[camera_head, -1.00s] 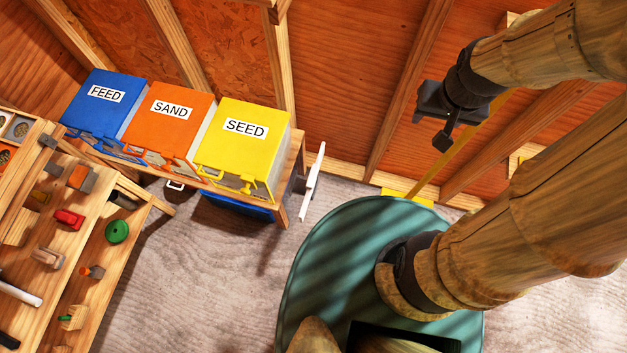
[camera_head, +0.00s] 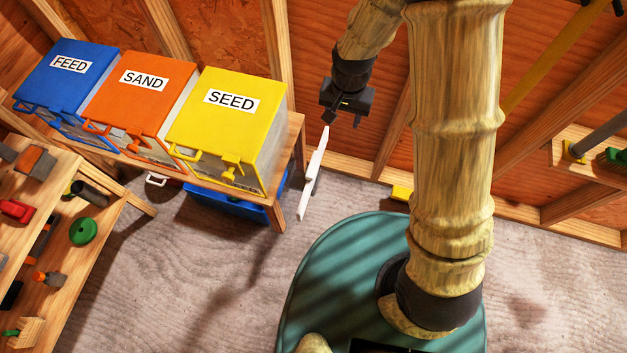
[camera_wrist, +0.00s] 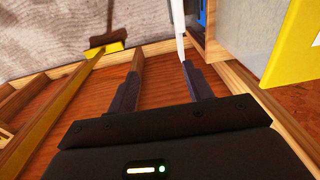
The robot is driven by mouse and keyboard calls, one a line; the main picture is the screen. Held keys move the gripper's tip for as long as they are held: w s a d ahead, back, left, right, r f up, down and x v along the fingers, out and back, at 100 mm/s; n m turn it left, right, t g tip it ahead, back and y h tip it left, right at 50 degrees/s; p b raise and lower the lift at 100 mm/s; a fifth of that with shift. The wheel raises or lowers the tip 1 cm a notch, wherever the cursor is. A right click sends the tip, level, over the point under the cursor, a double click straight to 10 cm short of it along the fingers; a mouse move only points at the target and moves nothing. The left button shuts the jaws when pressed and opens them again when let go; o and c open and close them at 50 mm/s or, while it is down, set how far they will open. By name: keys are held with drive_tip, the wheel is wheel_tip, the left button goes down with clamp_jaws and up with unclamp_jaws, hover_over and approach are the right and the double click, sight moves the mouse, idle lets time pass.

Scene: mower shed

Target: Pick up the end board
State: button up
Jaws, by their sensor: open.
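The end board appears to be the thin white panel (camera_head: 313,178) standing edge-on near the right end of the wooden bench, beside the yellow SEED bin. In the wrist view the white board (camera_wrist: 181,38) shows as a narrow strip beyond my right fingertip. My gripper (camera_head: 343,116) is open and empty, above and slightly right of the board's top end in the head view. In the wrist view my gripper (camera_wrist: 159,70) has its two fingers apart, with the board nearer the right one. I cannot tell whether finger and board touch.
Blue FEED (camera_head: 68,80), orange SAND (camera_head: 140,97) and yellow SEED (camera_head: 228,115) bins stand on the bench (camera_head: 291,165). A blue container (camera_head: 226,203) sits below. A stud wall (camera_head: 345,150) is close behind the board. A tool-laden workbench (camera_head: 50,215) stands left; floor between is clear.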

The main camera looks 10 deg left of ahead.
drive_tip(key=b, duration=0.4)
hover_over(313, 164)
wheel_tip(313, 164, down, 11)
drive_tip(key=shift+w+d+g, duration=0.15)
drive_tip(key=shift+d+g, duration=0.15)
drive_tip(key=shift+d, duration=0.15)
drive_tip(key=shift+f, duration=0.1)
wheel_tip(313, 164, down, 12)
drive_tip(key=b, duration=0.4)
drive_tip(key=shift+f, duration=0.1)
drive_tip(key=shift+a+f+b, duration=0.2)
drive_tip(key=shift+f+b, duration=0.35)
drive_tip(key=shift+f, duration=0.75)
drive_tip(key=shift+a+f+b, duration=0.2)
drive_tip(key=shift+f+b, duration=0.35)
drive_tip(key=shift+f, duration=0.75)
drive_tip(key=shift+f, duration=0.25)
clamp_jaws()
